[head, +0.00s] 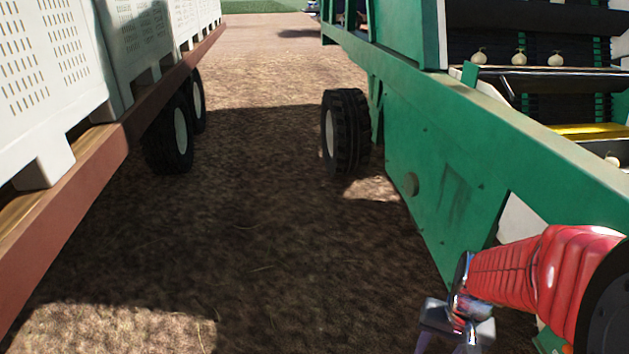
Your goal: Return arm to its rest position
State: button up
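My red arm (540,272) enters from the lower right, and its ribbed red sleeve points left across the front of the green machine. My gripper (456,335) is at the end of it, low at the bottom edge of the head view. Its metal body shows, but its fingers are partly cut off by the frame edge, so I cannot tell whether it is open or shut. I see nothing held in the part that shows.
A green machine (440,165) with a black wheel (346,131) fills the right side; several onions (518,58) lie on it. A trailer (75,205) with white slotted crates (45,75) stands on the left. Bare soil (255,220) lies clear between them.

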jog(key=s+a+r+n+t, duration=0.2)
jog(key=a+r, duration=0.3)
jog(key=r, duration=0.4)
jog(key=s+a+r+n+t, duration=0.2)
jog(key=a+r, duration=0.3)
jog(key=r, duration=0.5)
jog(key=shift+s+r+n+t, duration=0.2)
jog(key=shift+s+n+t, duration=0.1)
jog(key=shift+s+t, duration=0.25)
jog(key=shift+c, duration=0.3)
